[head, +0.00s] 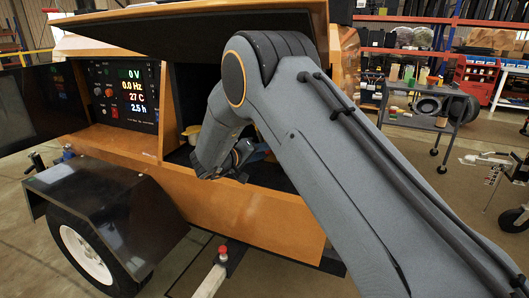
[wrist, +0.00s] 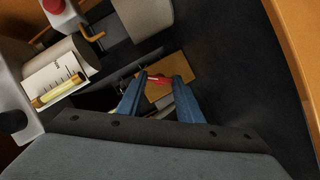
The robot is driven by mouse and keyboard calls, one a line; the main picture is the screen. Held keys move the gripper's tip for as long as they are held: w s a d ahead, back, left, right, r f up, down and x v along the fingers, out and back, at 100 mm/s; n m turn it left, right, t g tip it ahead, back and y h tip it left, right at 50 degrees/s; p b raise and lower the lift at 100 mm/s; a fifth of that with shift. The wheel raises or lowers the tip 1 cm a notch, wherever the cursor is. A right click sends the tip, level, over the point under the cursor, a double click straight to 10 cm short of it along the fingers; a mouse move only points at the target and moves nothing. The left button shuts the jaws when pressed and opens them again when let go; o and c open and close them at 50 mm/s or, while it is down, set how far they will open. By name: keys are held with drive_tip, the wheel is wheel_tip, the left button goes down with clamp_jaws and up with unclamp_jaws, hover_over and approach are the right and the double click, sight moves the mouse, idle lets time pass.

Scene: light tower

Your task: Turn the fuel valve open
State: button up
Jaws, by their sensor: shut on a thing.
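The fuel valve shows in the wrist view as a small red handle (wrist: 158,79) between my fingertips. My gripper (wrist: 160,82) has its two blue fingers closed on the red handle. Behind the handle is a tan plate (wrist: 168,72). The handle's turned position is hard to tell, since the fingers cover its ends. In the head view my arm reaches into the open bay of the orange light tower (head: 240,215), and the gripper and valve are mostly hidden by the arm and the bay's edge.
In the wrist view, a dipstick-like yellow tube (wrist: 57,90), an orange bent lever (wrist: 92,33) and a red knob (wrist: 54,5) lie to the left. A dark wall (wrist: 225,60) is close on the right. The control panel (head: 118,95) reads 0 V. The raised door (head: 190,30) overhangs the arm.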

drive_tip(key=shift+r+m+p, duration=0.2)
drive_tip(key=shift+m+p, duration=0.2)
drive_tip(key=shift+p, duration=0.15)
drive_tip(key=shift+f+y, duration=0.1)
drive_tip(key=shift+y, duration=0.2)
drive_tip(key=o, duration=1.1)
drive_tip(key=shift+v, duration=3.9)
